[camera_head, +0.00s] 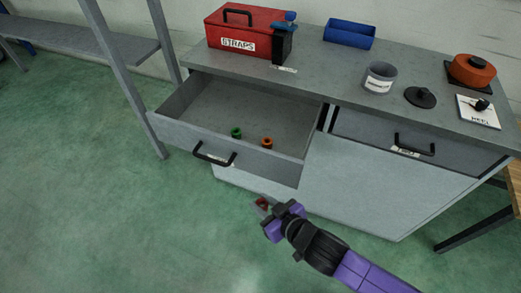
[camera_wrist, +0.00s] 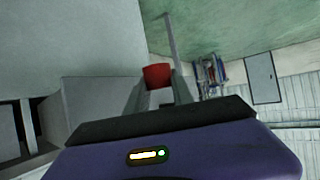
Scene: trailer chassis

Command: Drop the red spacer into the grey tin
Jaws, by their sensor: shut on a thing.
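The red spacer (camera_head: 262,203) is between the fingertips of my gripper (camera_head: 265,207), in front of the cabinet and below the open drawer. In the wrist view the red spacer (camera_wrist: 157,75) shows between the two fingers of my gripper (camera_wrist: 160,90), which is shut on it. The grey tin (camera_head: 380,78) stands upright on the cabinet top, right of the middle, with a white label on its front. A round black lid with a knob (camera_head: 420,97) lies to its right. My gripper is well apart from the tin, lower and to the left.
The left drawer (camera_head: 176,128) is open and holds a green spacer (camera_head: 236,132) and an orange spacer (camera_head: 267,142). The right drawer (camera_head: 375,142) is shut. A red STRAPS box (camera_head: 247,32), a blue bin (camera_head: 349,33) and an orange pot (camera_head: 472,69) stand on top.

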